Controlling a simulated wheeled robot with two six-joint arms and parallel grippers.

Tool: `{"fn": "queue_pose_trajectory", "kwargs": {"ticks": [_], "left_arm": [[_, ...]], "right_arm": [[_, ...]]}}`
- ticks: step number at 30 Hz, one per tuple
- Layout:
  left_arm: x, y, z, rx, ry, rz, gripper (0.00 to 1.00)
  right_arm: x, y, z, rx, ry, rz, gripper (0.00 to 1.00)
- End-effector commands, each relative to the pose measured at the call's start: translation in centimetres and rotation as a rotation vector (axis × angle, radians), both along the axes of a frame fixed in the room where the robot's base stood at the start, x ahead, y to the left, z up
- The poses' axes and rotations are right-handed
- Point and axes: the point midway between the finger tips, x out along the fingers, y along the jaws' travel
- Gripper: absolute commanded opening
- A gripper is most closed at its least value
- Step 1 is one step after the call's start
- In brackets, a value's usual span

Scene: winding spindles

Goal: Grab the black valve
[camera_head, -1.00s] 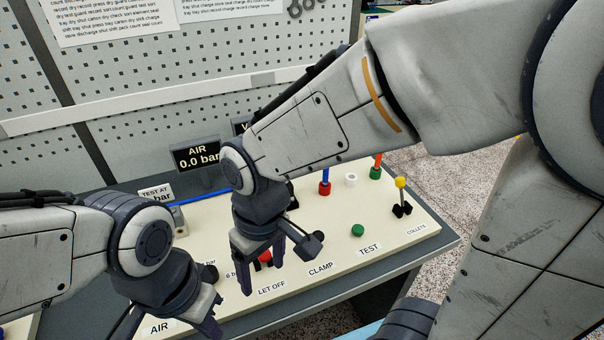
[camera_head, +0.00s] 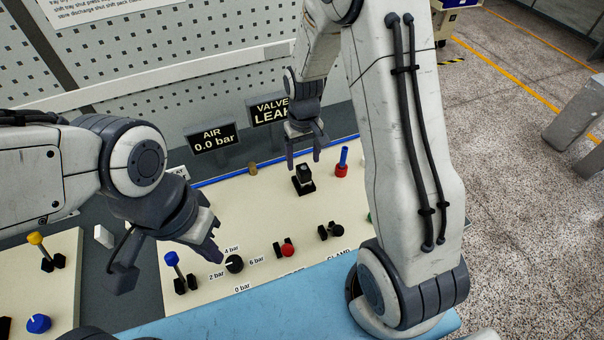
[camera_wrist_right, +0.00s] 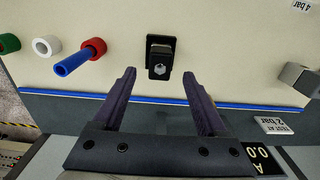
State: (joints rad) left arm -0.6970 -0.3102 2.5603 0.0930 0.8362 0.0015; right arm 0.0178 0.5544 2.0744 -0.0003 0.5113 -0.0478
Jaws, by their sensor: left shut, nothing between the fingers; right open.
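The black valve (camera_head: 304,179) stands on a small black mount on the cream panel, near its back edge. It also shows in the right wrist view (camera_wrist_right: 160,57), just ahead of the fingertips and roughly centred between them. My right gripper (camera_head: 304,159) is open and empty, with its fingers pointing down just above and behind the valve; in the wrist view the gripper (camera_wrist_right: 159,73) shows no contact with it. My left gripper (camera_head: 214,252) is shut and empty, low over the left part of the panel, near a blue-topped lever (camera_head: 172,261).
A blue rod in a red collar (camera_head: 342,168) stands right of the valve. In front are a black knob (camera_head: 235,264), a red button (camera_head: 288,250) and black fittings (camera_head: 331,231). AIR (camera_head: 213,138) and VALVE LEAK signs stand behind. A white ring shows (camera_wrist_right: 41,47).

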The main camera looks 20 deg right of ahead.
Motion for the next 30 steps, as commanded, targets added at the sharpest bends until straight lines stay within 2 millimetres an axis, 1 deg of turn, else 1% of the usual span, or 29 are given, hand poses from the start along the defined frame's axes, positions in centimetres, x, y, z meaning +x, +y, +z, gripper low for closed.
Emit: {"fn": "queue_pose_trajectory", "kwargs": {"ticks": [1, 5, 9, 12, 19, 20, 21, 23, 24, 25, 30], "left_arm": [[0.0, 0.0, 0.5, 0.0, 0.0, 0.0, 0.0], [0.0, 0.0, 1.5, 0.0, 0.0, 0.001, 0.0], [0.0, 0.0, 1.8, 0.0, 0.0, 0.001, 0.0], [0.0, 0.0, 1.9, 0.0, 0.0, 0.001, 0.0], [0.0, 0.0, 1.8, 0.0, 0.0, 0.001, 0.0], [0.0, 0.0, 1.8, 0.0, 0.0, 0.001, 0.0], [0.0, 0.0, 1.8, 0.0, 0.0, 0.001, 0.0], [0.0, 0.0, 1.8, 0.0, 0.0, 0.001, 0.0], [0.0, 0.0, 1.8, 0.0, 0.0, 0.001, 0.0], [0.0, 0.0, 1.8, 0.0, 0.0, 0.001, 0.0], [0.0, 0.0, 1.8, 0.0, 0.0, 0.001, 0.0]], "right_arm": [[-0.2, 0.0, -0.4, 0.0, 0.006, -0.001, 0.75], [-0.3, 0.0, -2.2, 0.001, 0.008, 0.0, 0.75], [-0.2, 0.0, -4.1, 0.0, 0.005, 0.001, 0.75], [-0.2, 0.1, -4.7, 0.0, 0.003, 0.002, 0.75], [-0.1, 0.2, -4.8, 0.0, 0.001, 0.003, 0.75], [-0.1, 0.2, -4.8, 0.0, 0.001, 0.004, 0.64], [-0.1, 0.2, -4.8, 0.0, 0.001, 0.004, 0.48], [-0.1, 0.2, -4.8, 0.0, 0.001, 0.004, 0.25], [-0.1, 0.2, -4.8, 0.0, 0.001, 0.004, 0.1], [-0.1, 0.2, -4.8, 0.0, 0.001, 0.004, 0.0], [-0.1, 0.2, -4.7, 0.0, 0.001, 0.004, 0.0]]}}
